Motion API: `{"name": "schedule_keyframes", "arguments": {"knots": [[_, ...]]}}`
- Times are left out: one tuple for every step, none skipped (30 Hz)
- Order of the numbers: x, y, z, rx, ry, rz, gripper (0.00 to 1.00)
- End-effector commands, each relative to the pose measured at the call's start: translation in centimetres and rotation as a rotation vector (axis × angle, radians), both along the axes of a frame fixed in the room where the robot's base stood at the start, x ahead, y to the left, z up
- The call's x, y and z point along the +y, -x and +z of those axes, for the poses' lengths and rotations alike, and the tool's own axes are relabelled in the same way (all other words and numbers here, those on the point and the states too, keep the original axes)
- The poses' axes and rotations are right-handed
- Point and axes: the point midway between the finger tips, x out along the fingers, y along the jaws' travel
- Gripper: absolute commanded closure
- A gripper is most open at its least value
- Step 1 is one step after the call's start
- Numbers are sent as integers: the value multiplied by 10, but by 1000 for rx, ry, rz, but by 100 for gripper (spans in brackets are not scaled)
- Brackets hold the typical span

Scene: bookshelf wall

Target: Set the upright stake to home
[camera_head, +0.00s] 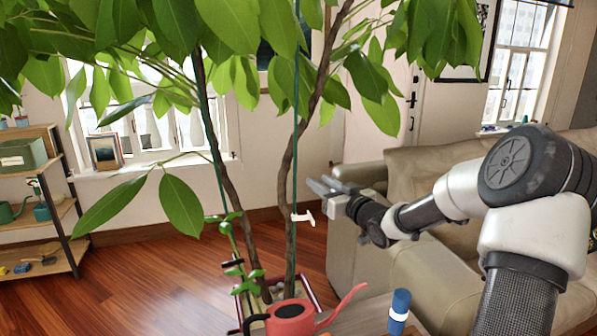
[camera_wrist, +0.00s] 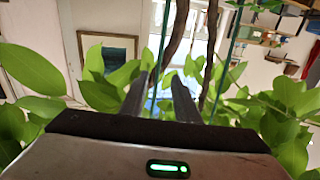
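A thin green upright stake (camera_head: 295,165) stands nearly vertical beside the right-hand trunk of a potted plant. A white T-shaped handle (camera_head: 303,217) sits on its lower part. A second green stake (camera_head: 220,180), slightly tilted, runs beside the left trunk. My gripper (camera_head: 318,186) is in the air to the right of the upright stake and above the white handle, fingers pointing left. In the wrist view the two fingers (camera_wrist: 160,88) are apart with nothing held between them. Green stakes show beyond them there; I cannot tell which is which.
Broad leaves (camera_head: 180,205) hang around the trunks. A red watering can (camera_head: 290,318) and a blue cylinder (camera_head: 399,310) stand on a table (camera_head: 362,318) in front. A beige sofa (camera_head: 405,265) lies behind my arm. A shelf (camera_head: 45,215) stands at left; wooden floor is clear between.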

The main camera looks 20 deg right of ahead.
Motion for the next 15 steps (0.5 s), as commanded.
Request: {"name": "schedule_keyframes", "arguments": {"knots": [[4, -12, -2, -3, -3, 2, 71], [5, -19, -2, -2, -2, 1, 71], [6, -27, -2, -2, -2, 1, 71], [7, -34, -2, -1, -2, 1, 71], [8, -40, -2, -2, -1, 1, 71], [10, -49, -2, -1, -1, 1, 71], [12, -56, -2, -2, -1, 1, 71], [13, -62, -2, -1, -1, 1, 71], [15, -70, -2, -2, -2, 1, 71], [16, -76, -1, -1, -1, 0, 71], [17, -82, -2, -1, -1, 1, 71], [18, -89, -2, -1, -2, 0, 71], [19, -95, -1, -1, -1, -1, 71], [20, -99, -1, -1, -2, 0, 71], [21, -105, -1, 0, -2, -1, 71]]}}
